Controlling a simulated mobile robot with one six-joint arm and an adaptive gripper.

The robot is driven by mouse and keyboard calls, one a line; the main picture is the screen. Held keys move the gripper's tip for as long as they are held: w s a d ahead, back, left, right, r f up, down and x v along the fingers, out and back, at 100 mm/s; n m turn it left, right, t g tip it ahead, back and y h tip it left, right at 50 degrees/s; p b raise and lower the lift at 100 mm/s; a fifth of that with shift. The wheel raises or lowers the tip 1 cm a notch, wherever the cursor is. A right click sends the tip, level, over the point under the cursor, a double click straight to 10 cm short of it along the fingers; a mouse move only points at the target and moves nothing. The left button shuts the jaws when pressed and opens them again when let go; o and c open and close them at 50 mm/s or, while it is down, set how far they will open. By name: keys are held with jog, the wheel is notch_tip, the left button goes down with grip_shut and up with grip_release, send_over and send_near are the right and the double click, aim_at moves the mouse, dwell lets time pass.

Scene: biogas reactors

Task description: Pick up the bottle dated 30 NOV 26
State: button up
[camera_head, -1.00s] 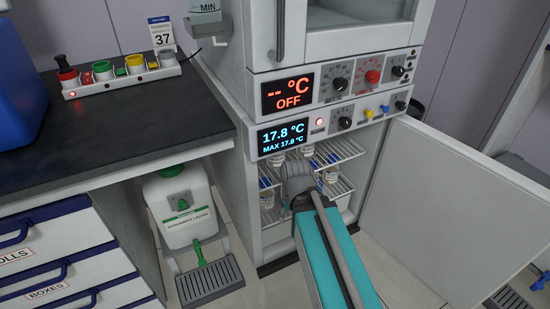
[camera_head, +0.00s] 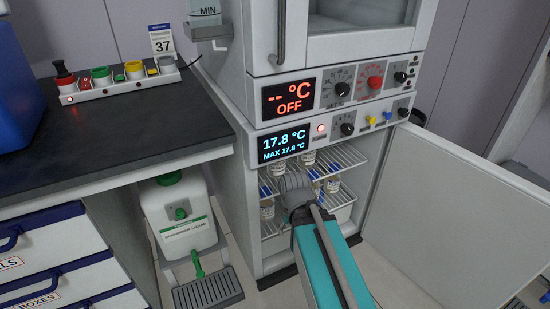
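Several small white-labelled bottles stand on wire shelves inside the open fridge compartment. One bottle (camera_head: 308,157) is at the upper back, another bottle (camera_head: 332,185) is right of my arm, and another bottle (camera_head: 267,209) is at the left. Their dates are too small to read, so I cannot tell which is dated 30 NOV 26. My teal and grey arm reaches into the compartment. My gripper is hidden behind the arm's grey wrist, so its fingers and anything between them do not show.
The open fridge door (camera_head: 450,215) stands to the right of my arm. Wire shelves (camera_head: 345,157) and the compartment's left wall bound the space. A black worktop (camera_head: 110,130) is at the left, with a white canister (camera_head: 182,215) below it. A display panel (camera_head: 286,146) is above the opening.

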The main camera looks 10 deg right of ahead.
dwell(0.4)
notch_tip(320, 180, up, 4)
jog(key=p, duration=0.4)
jog(key=shift+r, duration=0.25)
